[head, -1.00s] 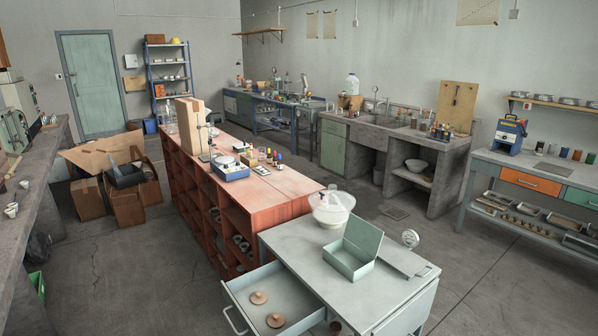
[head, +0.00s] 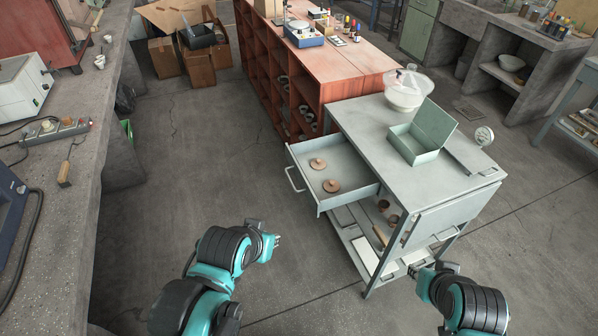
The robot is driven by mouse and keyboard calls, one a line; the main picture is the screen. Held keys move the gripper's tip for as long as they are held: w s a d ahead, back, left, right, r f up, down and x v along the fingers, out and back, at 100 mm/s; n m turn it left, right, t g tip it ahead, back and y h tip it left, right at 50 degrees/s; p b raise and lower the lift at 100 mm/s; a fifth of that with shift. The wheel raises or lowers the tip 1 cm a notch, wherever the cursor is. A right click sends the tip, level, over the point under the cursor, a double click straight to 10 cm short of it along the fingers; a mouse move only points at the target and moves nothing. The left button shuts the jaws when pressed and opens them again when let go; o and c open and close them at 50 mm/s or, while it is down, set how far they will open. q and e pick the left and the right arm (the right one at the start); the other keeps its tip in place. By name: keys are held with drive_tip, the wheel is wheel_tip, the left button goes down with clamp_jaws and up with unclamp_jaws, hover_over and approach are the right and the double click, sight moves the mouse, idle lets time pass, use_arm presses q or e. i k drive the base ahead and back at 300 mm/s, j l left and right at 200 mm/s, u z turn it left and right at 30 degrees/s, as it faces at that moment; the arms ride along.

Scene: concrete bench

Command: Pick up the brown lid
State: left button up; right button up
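Two round brown lids with small knobs lie flat in the open grey drawer: the farther lid (head: 317,163) and the nearer lid (head: 331,186). The drawer (head: 352,193) is pulled out to the left from under the grey table top. My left gripper (head: 274,248) is over the floor, in front of and below the drawer in the picture, apart from both lids. My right gripper (head: 413,271) is by the front of the table's lower shelf. The fingers of both are too small to show whether they are open. I see nothing held in either.
A hinged front panel (head: 455,215) and a lower shelf with small brown items sit at right. Floor left of the drawer is clear.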

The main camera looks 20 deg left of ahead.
sight(331, 186)
drive_tip(key=i+j+u, duration=0.25)
drive_tip(key=i, duration=0.2)
drive_tip(key=i+u, duration=0.3)
drive_tip(key=i+l, duration=0.05)
drive_tip(key=i, duration=0.05)
